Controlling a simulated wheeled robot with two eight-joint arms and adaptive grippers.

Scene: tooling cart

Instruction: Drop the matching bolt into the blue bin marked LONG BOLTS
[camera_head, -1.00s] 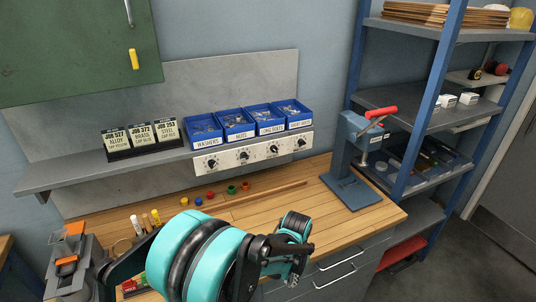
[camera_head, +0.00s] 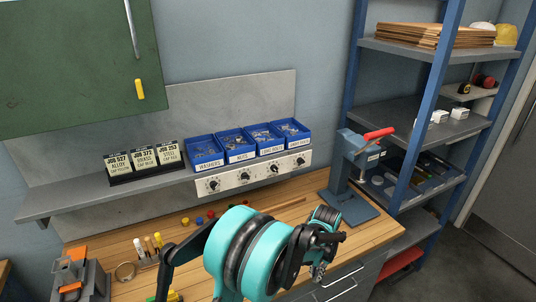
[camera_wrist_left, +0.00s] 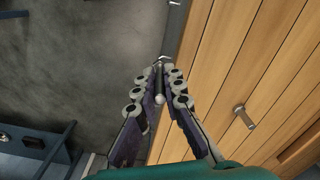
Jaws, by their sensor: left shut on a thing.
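The blue bin marked LONG BOLTS (camera_head: 271,150) is third from the left in a row of blue bins above the bench. Metal pieces lie in it. My left gripper (camera_head: 319,271) is in front of the bench, lower than the bins and well apart from them. In the left wrist view my gripper (camera_wrist_left: 160,82) is shut on a grey metal bolt (camera_wrist_left: 159,88), held between the fingertips. In the head view the bolt cannot be made out. A second grey bolt-like piece (camera_wrist_left: 244,116) lies on the wooden bench top. My right gripper is not in view.
Blue bins for WASHERS (camera_head: 206,165), NUTS (camera_head: 241,157) and short bolts (camera_head: 299,142) stand in the same row. Job cards (camera_head: 144,160) stand to their left. A red-handled press (camera_head: 350,190) stands at the bench's right end. Small coloured parts lie below the bins.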

